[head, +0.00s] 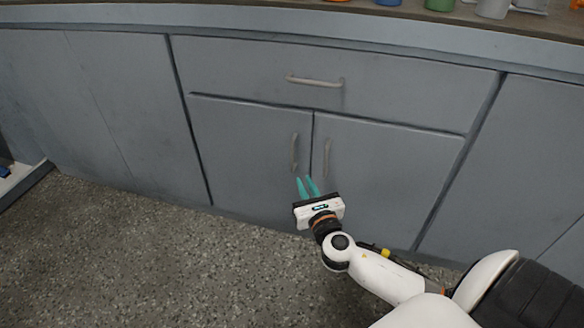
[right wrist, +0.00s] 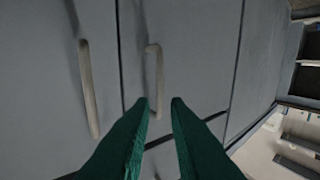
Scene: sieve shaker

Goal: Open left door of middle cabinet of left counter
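The middle cabinet has a left door (head: 240,150) and a right door (head: 385,175), both shut. The left door's upright handle (head: 294,152) is near the centre gap; the right door's handle (head: 327,158) is just across it. My right gripper (head: 308,180) is open and empty, its green fingertips just below the left handle in the head view. The right wrist view looks upside down. There, the left door's handle (right wrist: 154,75) appears partly between the fingertips (right wrist: 160,100); the depth gap is unclear. The right door's handle (right wrist: 88,90) is to the left. My left gripper is not in view.
A shut drawer (head: 330,80) with a horizontal handle (head: 315,81) is above the doors. The countertop (head: 390,10) holds several containers at the back. Speckled floor (head: 150,250) in front of the cabinets is clear on the left.

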